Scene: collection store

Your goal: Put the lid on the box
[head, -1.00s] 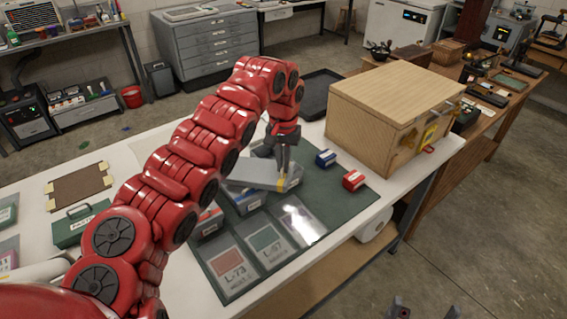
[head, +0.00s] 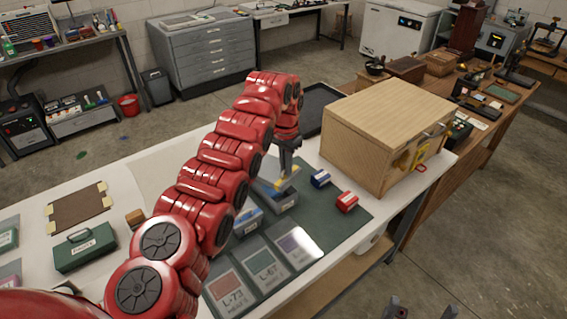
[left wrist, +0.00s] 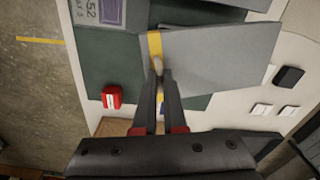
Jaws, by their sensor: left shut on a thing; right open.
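My left gripper (head: 286,172) is shut on the grey lid (left wrist: 222,55) at its yellow band (left wrist: 155,46). In the left wrist view the lid is a flat grey panel stretching right from the fingertips (left wrist: 159,85). In the head view only its yellow-marked end (head: 287,183) shows clearly; my arm hides much of the rest. I cannot tell whether lid and box touch. My right gripper (head: 422,309) is open and empty at the bottom edge of the head view.
A small blue box (head: 320,178) and a small red box (head: 346,201) stand right of the grey box. Labelled cards (head: 265,264) lie on the mat (head: 330,228). A large wooden cabinet (head: 388,125) stands behind to the right. A green case (head: 85,247) is at left.

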